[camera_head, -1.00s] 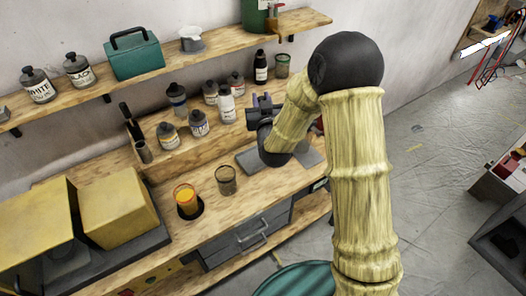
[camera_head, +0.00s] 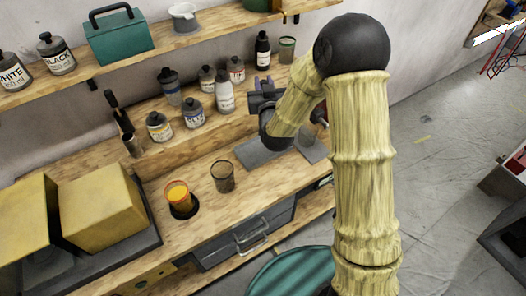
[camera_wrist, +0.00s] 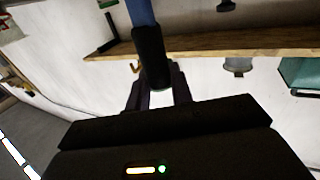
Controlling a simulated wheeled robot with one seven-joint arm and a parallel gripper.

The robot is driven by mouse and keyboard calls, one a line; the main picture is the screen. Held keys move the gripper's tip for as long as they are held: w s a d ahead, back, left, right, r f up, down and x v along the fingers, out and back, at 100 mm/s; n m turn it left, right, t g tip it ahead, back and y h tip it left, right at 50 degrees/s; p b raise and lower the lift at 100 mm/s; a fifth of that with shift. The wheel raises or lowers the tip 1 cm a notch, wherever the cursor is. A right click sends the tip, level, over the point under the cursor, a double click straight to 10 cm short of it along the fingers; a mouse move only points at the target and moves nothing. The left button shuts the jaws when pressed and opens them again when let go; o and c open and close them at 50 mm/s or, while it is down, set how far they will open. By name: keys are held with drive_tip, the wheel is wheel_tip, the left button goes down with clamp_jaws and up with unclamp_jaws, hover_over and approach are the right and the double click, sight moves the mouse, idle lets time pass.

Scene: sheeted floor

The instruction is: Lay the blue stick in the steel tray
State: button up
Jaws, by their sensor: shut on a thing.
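My gripper (camera_wrist: 158,92) is shut on a blue stick (camera_wrist: 141,12) with a black lower part, which stands up between the fingers in the wrist view. The stick's upper end runs out of that picture. In the head view my gripper (camera_head: 264,92) is over the back of the workbench, with a small bluish bit of the stick showing at it. A flat grey piece (camera_head: 258,154) lies on the bench below my forearm and may be the steel tray. My arm partly hides it, so I cannot tell whether it has a rim.
A dark bottle (camera_head: 262,50), a white bottle (camera_head: 225,93) and several paint jars stand behind and left of my gripper. A glass (camera_head: 222,176) and an orange cup (camera_head: 178,197) stand at the front. A wooden shelf (camera_head: 215,38) runs above.

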wheel_tip(320, 180, down, 4)
drive_tip(key=b, duration=0.3)
drive_tip(key=shift+w+a+f+b, duration=0.15)
drive_tip(key=shift+f+b, duration=0.1)
drive_tip(key=shift+b, duration=0.15)
drive_tip(key=shift+r, duration=0.1)
drive_tip(key=shift+f+p, duration=0.9)
drive_tip(key=shift+f, duration=2.05)
drive_tip(key=shift+f+p, duration=0.6)
drive_tip(key=shift+f, duration=1.65)
